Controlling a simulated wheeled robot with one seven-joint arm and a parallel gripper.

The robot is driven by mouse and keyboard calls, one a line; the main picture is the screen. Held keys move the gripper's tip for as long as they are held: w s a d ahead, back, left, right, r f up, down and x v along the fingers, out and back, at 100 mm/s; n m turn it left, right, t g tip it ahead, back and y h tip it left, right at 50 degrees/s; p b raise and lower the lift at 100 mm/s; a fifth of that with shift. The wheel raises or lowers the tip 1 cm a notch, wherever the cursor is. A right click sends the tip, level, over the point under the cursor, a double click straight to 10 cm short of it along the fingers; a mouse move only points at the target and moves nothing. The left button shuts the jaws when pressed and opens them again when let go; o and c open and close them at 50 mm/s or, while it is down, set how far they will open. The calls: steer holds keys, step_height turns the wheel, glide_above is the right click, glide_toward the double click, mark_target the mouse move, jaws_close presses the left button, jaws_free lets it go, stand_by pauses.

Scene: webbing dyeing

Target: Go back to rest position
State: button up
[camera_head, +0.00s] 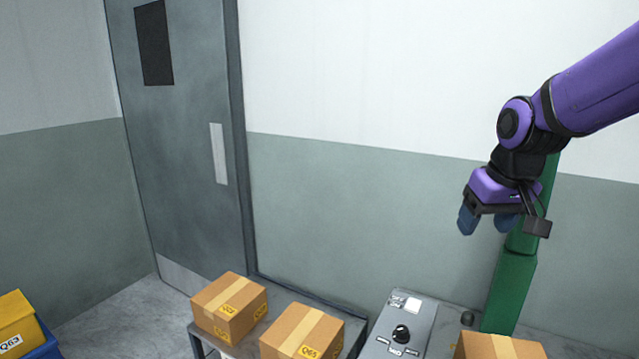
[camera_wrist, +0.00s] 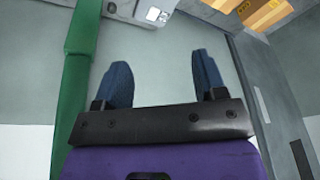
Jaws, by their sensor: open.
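My gripper (camera_head: 487,220) hangs from my purple arm at the right of the head view, in front of the wall. Its two blue fingers are apart with nothing between them. In the wrist view my gripper (camera_wrist: 160,80) also shows open and empty, with the grey wall behind it. It is above the grey control box and the cardboard boxes, touching nothing that I can see.
A green post (camera_head: 508,290) stands close behind my gripper. Below are a grey control box (camera_head: 412,312) with a black knob, and cardboard boxes (camera_head: 229,306), (camera_head: 302,335), (camera_head: 497,347). A yellow box (camera_head: 15,322) sits on a blue one at left. A grey door (camera_head: 180,120) is closed.

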steer(key=s+d+r+t, duration=0.1)
steer(key=s+r, duration=0.1)
steer(key=s, duration=0.7)
steer(key=s+d+r+m+t, duration=0.1)
steer(key=s+r, duration=0.2)
steer(key=s, duration=0.7)
steer(key=shift+r+h, duration=0.15)
steer(key=shift+h, duration=0.15)
